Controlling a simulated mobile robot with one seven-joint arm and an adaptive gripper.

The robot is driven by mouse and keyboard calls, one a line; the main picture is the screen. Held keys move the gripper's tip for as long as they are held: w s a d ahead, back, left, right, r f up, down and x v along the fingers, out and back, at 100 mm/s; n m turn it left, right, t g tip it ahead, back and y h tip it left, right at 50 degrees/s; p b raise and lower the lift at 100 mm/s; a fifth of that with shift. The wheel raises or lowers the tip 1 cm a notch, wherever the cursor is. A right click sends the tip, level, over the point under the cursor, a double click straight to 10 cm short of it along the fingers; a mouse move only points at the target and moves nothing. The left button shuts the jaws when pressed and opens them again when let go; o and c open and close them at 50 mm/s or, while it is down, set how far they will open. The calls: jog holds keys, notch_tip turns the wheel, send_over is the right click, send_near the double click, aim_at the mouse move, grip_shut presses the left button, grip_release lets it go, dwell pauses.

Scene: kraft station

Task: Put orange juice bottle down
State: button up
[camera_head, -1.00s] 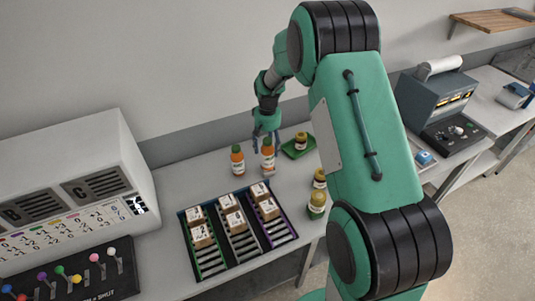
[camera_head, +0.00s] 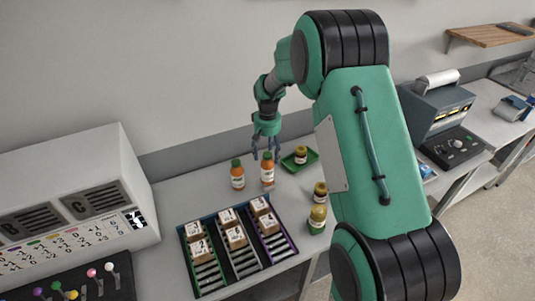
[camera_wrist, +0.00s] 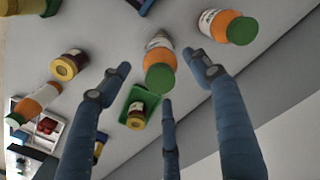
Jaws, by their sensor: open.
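An orange bottle with a green cap and a pale label (camera_head: 267,172) stands upright on the bench, directly below my gripper (camera_head: 267,151). My gripper is open, pointing down, with its fingers spread around and just above the cap. In the wrist view the same bottle (camera_wrist: 159,76) shows between the three blue fingers (camera_wrist: 160,88), with clear gaps. A second orange bottle with a green cap (camera_head: 237,176) stands close to its left; it also shows in the wrist view (camera_wrist: 229,25). Which one holds orange juice is too small to read.
A green tray (camera_head: 312,162) with a jar (camera_head: 301,154) is just right. A rack of small boxes (camera_head: 239,270) lies in front. The bench behind the bottles is clear.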

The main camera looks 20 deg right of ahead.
jog(key=s+a+r+t, duration=0.1)
jog(key=s+a+r, duration=0.4)
jog(key=s+r, duration=0.45)
jog(key=s+a+r+t, duration=0.2)
jog(key=s+a+r, duration=0.35)
jog(key=r, duration=0.75)
jog(key=s+a+r+n+t, duration=0.1)
jog(key=s+a+r, duration=0.1)
jog(key=s, duration=1)
jog(key=s+a+r+t, duration=0.1)
jog(key=s+a+r, duration=0.1)
jog(key=s, duration=1.1)
jog(key=shift+a+r+n+t, duration=0.3)
jog(key=shift+r+n, duration=0.1)
jog(key=shift+r, duration=0.25)
jog(key=shift+s+f, duration=0.1)
notch_tip(320, 180, down, 7)
jog(key=b, duration=0.7)
